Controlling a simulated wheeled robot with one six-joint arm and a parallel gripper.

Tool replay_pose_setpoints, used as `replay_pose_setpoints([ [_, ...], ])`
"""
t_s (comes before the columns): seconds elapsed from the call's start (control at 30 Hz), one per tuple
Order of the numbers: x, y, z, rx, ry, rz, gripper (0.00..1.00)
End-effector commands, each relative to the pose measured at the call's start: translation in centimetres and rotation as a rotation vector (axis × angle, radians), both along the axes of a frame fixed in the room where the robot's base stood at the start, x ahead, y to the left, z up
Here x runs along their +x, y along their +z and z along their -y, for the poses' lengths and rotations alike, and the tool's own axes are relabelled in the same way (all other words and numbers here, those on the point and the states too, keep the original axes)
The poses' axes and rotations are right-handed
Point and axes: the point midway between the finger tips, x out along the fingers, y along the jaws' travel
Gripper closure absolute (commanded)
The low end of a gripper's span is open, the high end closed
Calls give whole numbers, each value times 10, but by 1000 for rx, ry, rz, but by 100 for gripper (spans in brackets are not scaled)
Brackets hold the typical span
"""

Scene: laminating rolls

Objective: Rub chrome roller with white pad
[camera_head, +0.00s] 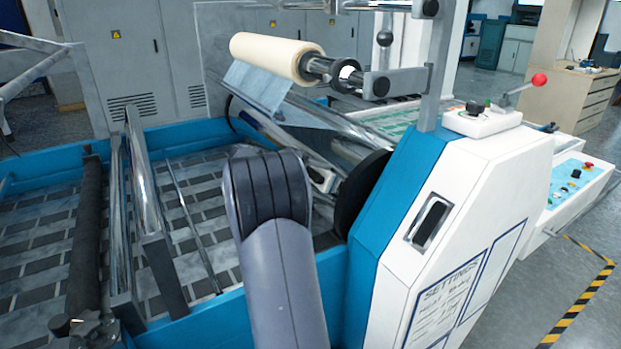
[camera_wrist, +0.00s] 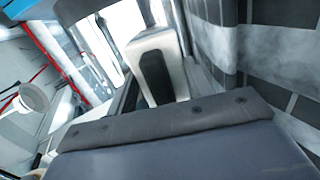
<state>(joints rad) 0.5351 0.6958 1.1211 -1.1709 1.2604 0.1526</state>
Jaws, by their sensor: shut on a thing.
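My gripper (camera_head: 320,179) is partly hidden behind my grey arm link, low beside the machine's rollers. In the wrist view my gripper (camera_wrist: 155,76) shows as a dark finger against a white block, which looks like the white pad (camera_wrist: 138,52). It is shut on the pad. A shiny chrome roller (camera_head: 345,127) slants across the machine below the film roll, beyond my gripper. Bright shiny bars also show close to the pad in the wrist view; which one is the chrome roller, and whether the pad touches it, I cannot tell.
A cream film roll (camera_head: 272,56) hangs above on a shaft. A black disc (camera_head: 361,194) and the blue-white side housing (camera_head: 440,220) stand right of my arm.

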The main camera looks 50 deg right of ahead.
Motion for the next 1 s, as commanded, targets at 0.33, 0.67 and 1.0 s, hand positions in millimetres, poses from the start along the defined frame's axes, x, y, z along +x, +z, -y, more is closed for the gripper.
replay_pose_setpoints([
  [0.33,-20,-2,-5,1,-2,-2,69],
  [0.67,-40,-3,-12,0,-4,0,69],
  [1.0,-46,0,-14,0,-3,-1,69],
])
